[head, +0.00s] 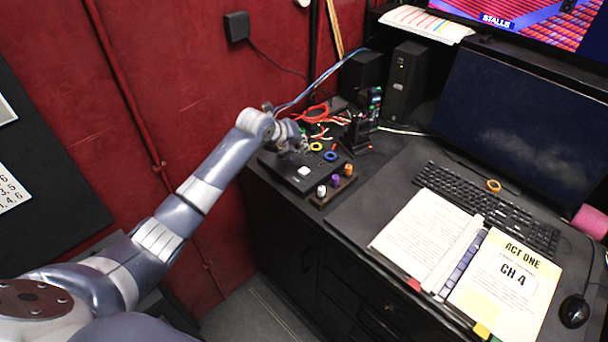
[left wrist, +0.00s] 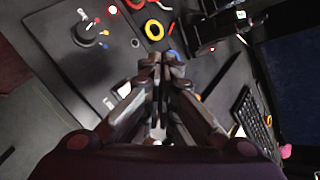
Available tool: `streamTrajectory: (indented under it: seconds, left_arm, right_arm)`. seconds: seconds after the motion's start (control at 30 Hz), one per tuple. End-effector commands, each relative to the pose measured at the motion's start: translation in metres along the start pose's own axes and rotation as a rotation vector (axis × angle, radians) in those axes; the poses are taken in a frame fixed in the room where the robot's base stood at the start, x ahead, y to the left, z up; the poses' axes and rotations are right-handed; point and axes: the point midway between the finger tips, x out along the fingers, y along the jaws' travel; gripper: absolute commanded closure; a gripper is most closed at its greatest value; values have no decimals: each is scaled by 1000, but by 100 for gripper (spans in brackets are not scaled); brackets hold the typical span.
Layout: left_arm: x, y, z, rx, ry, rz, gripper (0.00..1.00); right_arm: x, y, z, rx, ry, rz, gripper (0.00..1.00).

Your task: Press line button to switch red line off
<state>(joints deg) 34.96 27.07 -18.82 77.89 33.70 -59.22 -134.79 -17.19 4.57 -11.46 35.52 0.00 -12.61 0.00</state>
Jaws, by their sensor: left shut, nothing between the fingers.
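A black control box (head: 283,172) lies on the left end of the desk, with a pale square button (head: 304,171) on its top. The box also shows in the left wrist view (left wrist: 60,62), with a black knob (left wrist: 87,36), small coloured dots, a glowing red light (left wrist: 112,9) and the pale button (left wrist: 124,90) partly behind a finger. My left gripper (head: 303,149) is shut and empty above the far part of the box, beyond the pale button. Its closed fingertips (left wrist: 161,62) show in the wrist view. I cannot tell whether they touch anything. My right gripper is out of view.
A wooden block with white, purple and orange knobs (head: 336,181) stands right of the box. Tape rings (head: 330,156), red cable (head: 315,112) and a radio in a dock (head: 362,130) lie behind. An open binder (head: 415,235), keyboard (head: 480,205) and monitor (head: 530,115) fill the right.

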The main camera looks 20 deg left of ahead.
Motion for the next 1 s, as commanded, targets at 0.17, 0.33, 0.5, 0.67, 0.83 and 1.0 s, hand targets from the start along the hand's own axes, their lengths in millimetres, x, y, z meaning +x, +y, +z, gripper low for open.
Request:
streamTrajectory:
  seconds: [0.17, 0.33, 0.5, 0.67, 0.83, 1.0]
  left_arm:
    - [24, 17, -18, -2, 1, 0, 100]
    - [36, 26, -26, 1, -1, 0, 100]
    - [39, 28, -28, 0, 0, 0, 100]
    - [39, 28, -28, 0, 0, 0, 100]
    - [39, 28, -28, 0, 0, 0, 100]
    - [39, 28, -28, 0, 0, 0, 100]
  right_arm:
    - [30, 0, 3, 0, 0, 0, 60]
    - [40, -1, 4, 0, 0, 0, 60]
    - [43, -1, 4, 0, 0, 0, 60]
    - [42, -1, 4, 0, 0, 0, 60]
    - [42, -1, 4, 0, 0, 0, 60]
    - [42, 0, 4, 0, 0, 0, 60]
